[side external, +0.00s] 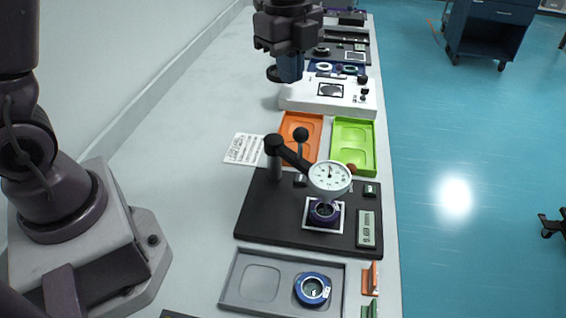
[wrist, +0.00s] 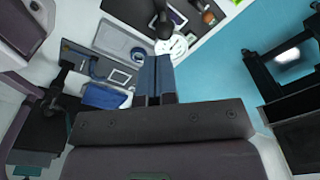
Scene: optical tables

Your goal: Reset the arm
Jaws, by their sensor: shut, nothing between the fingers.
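My gripper (side external: 290,76) is raised over the far part of the long bench in the side external view, near the white device. Its two blue fingers point down, shut and empty. In the wrist view the fingers (wrist: 154,62) lie side by side with no gap and nothing between them. Whether the fingertips clear the white device (side external: 300,101) or how far above it they are, I cannot tell.
A dial gauge (side external: 330,176) stands on a black base (side external: 262,208) over a dark ring. Orange (side external: 312,125) and green (side external: 370,135) trays lie behind it. A grey tray (side external: 236,290) in front holds a blue ring (side external: 312,290). The bench's left side is mostly clear.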

